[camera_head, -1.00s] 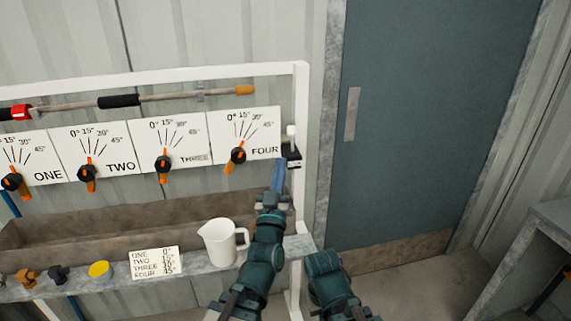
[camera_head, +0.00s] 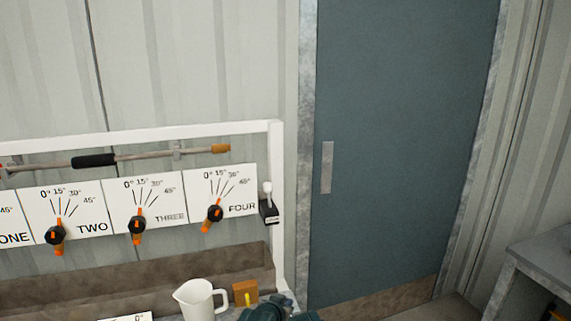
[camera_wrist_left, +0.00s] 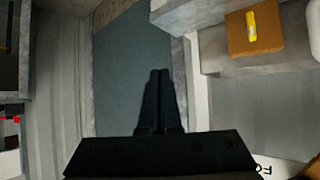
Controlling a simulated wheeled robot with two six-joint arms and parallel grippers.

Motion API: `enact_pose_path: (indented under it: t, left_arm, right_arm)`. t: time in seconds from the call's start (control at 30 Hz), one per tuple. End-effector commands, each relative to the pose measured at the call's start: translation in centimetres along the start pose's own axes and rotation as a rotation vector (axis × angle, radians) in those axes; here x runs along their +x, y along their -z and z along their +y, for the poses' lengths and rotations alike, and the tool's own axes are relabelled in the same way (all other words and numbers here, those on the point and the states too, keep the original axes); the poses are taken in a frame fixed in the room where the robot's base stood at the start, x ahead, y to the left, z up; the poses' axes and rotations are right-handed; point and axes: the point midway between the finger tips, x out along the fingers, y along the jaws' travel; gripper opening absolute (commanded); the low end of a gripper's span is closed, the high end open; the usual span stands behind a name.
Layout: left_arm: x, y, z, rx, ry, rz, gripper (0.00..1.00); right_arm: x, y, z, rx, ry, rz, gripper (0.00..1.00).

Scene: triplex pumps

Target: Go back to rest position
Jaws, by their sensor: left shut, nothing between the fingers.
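My left gripper (camera_wrist_left: 160,85) shows in the left wrist view with its two dark fingers together and nothing between them. In the head view only teal parts of my arm show at the bottom edge, just right of the white jug; the fingers cannot be made out there. My right gripper is in neither view. The left fingers are seen against the blue-grey door (camera_wrist_left: 125,60), clear of the panel and shelf.
The panel has dials TWO (camera_head: 56,233), THREE (camera_head: 137,224) and FOUR (camera_head: 213,213), with a small switch box (camera_head: 268,209) beside FOUR. A white jug (camera_head: 198,300) and a brown block (camera_head: 245,291) with a yellow part stand below. A grey table (camera_head: 545,250) is at right.

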Motion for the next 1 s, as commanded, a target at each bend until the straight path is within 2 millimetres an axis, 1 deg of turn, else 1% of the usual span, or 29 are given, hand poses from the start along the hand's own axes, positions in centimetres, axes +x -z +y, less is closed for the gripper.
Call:
enact_pose_path:
  t: [0.03, 0.07, 0.1, 0.2, 0.3, 0.4, 0.6, 0.63, 0.67, 0.87, 1.0]
  left_arm:
    - [-0.1, -2.5, 0.4, 0.013, -0.002, -0.114, 0.0]
    - [-0.4, -4.0, 0.5, 0.02, -0.001, -0.183, 0.0]
    - [-0.8, -6.0, 0.6, 0.028, 0.002, -0.274, 0.0]
    - [-2.5, -10.2, 0.6, 0.045, 0.017, -0.479, 0.0]
    - [-4.4, -13.2, 0.5, 0.056, 0.036, -0.646, 0.0]
    - [-6.5, -15.6, 0.3, 0.064, 0.056, -0.787, 0.0]
    - [-10.8, -18.8, -0.2, 0.073, 0.104, -1.035, 0.0]
    - [-11.6, -17.7, -0.2, 0.072, 0.104, -1.035, 0.0]
    - [-12.0, -16.9, -0.1, 0.072, 0.103, -1.032, 0.0]
    - [-14.3, -13.5, 0.0, 0.071, 0.102, -1.028, 0.0]
    - [-16.2, -10.7, 0.0, 0.071, 0.102, -1.027, 0.0]
  right_arm:
    - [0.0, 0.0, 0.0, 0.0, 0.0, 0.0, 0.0]
    - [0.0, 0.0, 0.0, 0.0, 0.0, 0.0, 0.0]
    - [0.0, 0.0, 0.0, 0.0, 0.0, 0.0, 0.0]
    - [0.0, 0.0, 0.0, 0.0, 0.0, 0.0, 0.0]
    - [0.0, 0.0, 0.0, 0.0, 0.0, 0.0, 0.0]
    - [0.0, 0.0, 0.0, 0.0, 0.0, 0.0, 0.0]
    - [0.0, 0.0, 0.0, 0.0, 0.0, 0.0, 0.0]
    - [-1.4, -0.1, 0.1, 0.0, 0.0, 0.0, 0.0]
    - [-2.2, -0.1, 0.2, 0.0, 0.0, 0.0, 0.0]
    - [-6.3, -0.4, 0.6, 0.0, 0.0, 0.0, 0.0]
    - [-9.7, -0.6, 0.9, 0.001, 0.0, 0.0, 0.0]
